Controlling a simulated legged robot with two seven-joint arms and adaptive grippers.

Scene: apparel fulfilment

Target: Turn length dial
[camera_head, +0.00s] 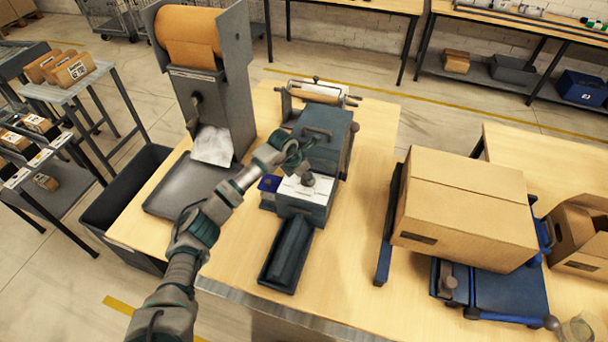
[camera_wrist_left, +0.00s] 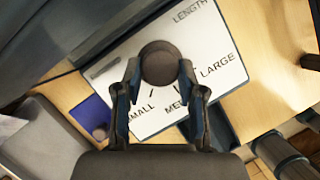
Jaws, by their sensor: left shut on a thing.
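The length dial is a dark round knob (camera_wrist_left: 159,62) on a white label plate (camera_wrist_left: 205,38) printed LENGTH, SMALL, LARGE and a partly hidden middle word. In the head view the knob (camera_head: 308,180) sits on the sloped front of the blue-grey dispenser (camera_head: 329,130). My left gripper (camera_wrist_left: 159,73) is shut on the knob, one finger on each side. In the head view my left gripper (camera_head: 299,162) is over the label plate, partly covering it. A short dark line shows on the plate just below the knob. My right gripper is not seen.
A paper-roll stand (camera_head: 215,100) and grey tray (camera_head: 190,188) are left of the dispenser. A dark chute (camera_head: 287,252) extends from its front. A cardboard box (camera_head: 468,200) stands to the right. The table front between chute and box is clear.

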